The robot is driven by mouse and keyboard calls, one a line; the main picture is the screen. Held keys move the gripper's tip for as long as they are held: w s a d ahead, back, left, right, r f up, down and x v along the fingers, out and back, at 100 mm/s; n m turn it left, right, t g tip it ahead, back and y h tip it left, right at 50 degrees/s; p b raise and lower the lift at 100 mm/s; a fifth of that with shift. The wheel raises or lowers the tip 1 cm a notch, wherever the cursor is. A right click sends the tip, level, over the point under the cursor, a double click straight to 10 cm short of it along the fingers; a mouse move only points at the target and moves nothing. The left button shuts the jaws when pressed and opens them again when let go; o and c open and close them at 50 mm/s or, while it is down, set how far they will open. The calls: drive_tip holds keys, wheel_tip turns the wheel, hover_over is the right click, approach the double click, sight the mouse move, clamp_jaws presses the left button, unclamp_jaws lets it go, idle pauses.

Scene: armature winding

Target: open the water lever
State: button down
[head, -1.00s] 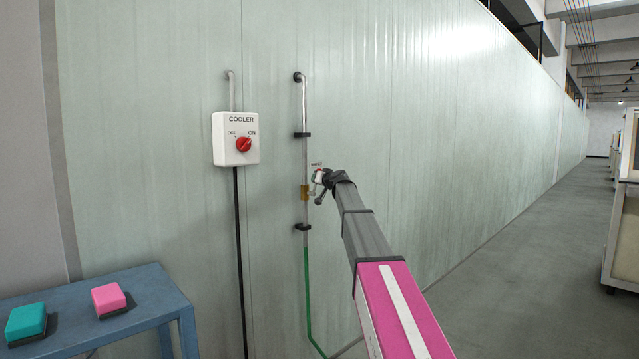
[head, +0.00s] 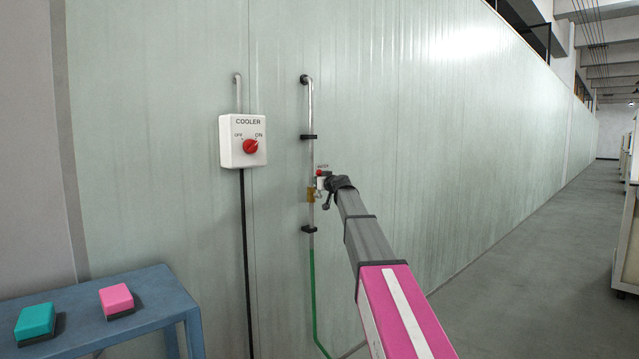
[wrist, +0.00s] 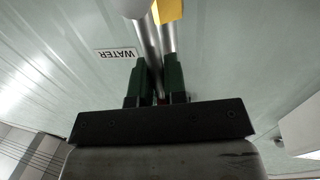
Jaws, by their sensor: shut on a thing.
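The water valve is on a thin vertical pipe (head: 311,110) on the wall. Its brass body (head: 311,194) also shows at the top of the wrist view (wrist: 168,9). A small red part, apparently the water lever (head: 319,173), shows by my gripper (head: 323,184). In the wrist view my gripper's dark green fingers (wrist: 157,72) are close together, and a bit of red shows between their bases. My gripper is shut on the lever, just right of the pipe. The fingers hide most of the lever, so its exact angle is unclear.
A white cooler box (head: 235,150) with a red knob (head: 250,147) hangs left of the pipe. A blue table (head: 150,290) at lower left carries a teal block (head: 36,320) and a pink block (head: 116,298). The floor (head: 540,270) at right is clear.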

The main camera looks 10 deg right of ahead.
drive_tip(key=shift+w+r, duration=0.15)
drive_tip(key=shift+r, duration=0.25)
drive_tip(key=c, duration=1.2)
unclamp_jaws()
drive_tip(key=shift+o, duration=0.2)
drive_tip(key=shift+f, duration=0.1)
drive_tip(key=shift+s, duration=0.2)
drive_tip(key=v, duration=1)
drive_tip(key=shift+s, duration=0.25)
drive_tip(key=shift+d, duration=0.1)
